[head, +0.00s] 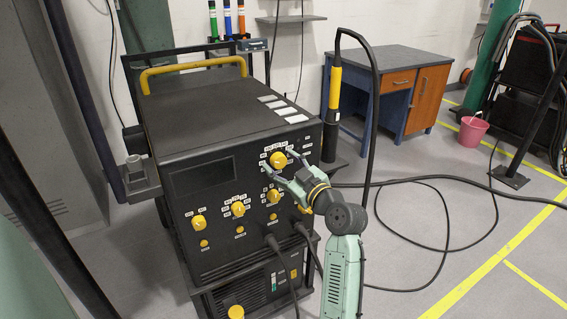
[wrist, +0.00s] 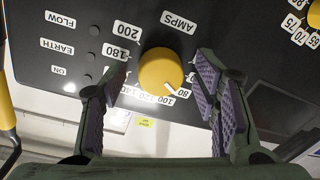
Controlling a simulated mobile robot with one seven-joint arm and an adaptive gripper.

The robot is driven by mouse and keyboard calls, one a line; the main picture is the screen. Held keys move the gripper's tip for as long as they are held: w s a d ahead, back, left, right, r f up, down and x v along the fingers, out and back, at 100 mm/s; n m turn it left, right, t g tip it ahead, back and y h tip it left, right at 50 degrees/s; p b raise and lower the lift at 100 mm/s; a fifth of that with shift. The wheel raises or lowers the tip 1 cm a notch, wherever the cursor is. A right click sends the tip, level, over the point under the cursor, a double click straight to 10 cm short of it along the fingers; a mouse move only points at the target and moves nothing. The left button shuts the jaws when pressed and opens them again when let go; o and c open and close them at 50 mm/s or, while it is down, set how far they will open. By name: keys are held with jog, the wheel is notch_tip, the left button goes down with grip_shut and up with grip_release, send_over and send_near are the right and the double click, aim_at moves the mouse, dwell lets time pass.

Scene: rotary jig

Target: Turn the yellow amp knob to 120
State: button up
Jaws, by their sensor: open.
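The yellow amp knob (wrist: 160,70) sits on the black panel under an AMPS label in the wrist view, which shows the panel upside down. White number tags ring it, among them 80, 100, 120, 140, 180 and 200. A pale mark on the knob's edge seems to face the 80 to 100 side; I cannot read it exactly. My gripper (wrist: 161,76) is open, with one purple-padded finger on each side of the knob and a gap visible. In the head view the knob (head: 278,159) is at the panel's upper right, with my gripper (head: 281,164) around it.
The black welding machine (head: 205,120) has other yellow knobs, such as one below the amp knob (head: 272,196) and one at left (head: 199,222). Cables (head: 283,262) hang from the lower front. A torch (head: 334,90) stands at the right side.

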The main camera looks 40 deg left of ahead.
jog(key=shift+c, duration=0.5)
jog(key=c, duration=1.1)
